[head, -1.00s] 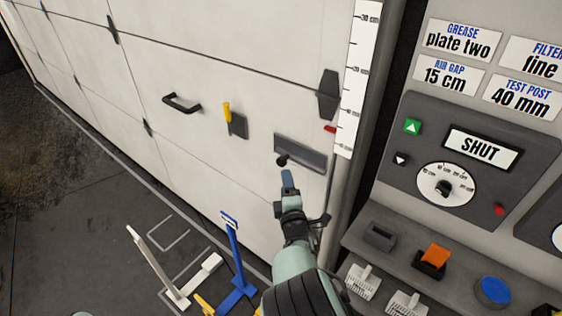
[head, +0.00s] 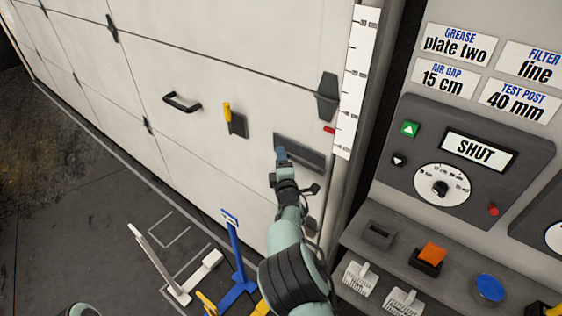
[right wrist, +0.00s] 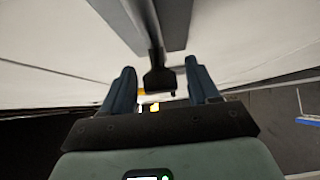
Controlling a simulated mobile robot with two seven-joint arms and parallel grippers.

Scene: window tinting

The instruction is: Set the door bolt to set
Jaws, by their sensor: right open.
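The door bolt is a dark grey plate (head: 306,158) low on the right of the white panelled door (head: 215,65). Its dark knob (right wrist: 160,80) stands out from the plate and shows between my fingers in the right wrist view; the gripper hides it in the head view. My right gripper (head: 280,154) is open, at the left end of the plate. One finger is on each side of the knob, with a gap visible on both sides. My left gripper is not in view.
A black handle (head: 181,103) and a yellow lever (head: 227,113) are left of the bolt. A ruler strip (head: 357,85) runs along the door's right edge. A control panel reading SHUT (head: 474,148) and a shelf (head: 350,236) stand right. A blue stand (head: 236,265) is on the floor.

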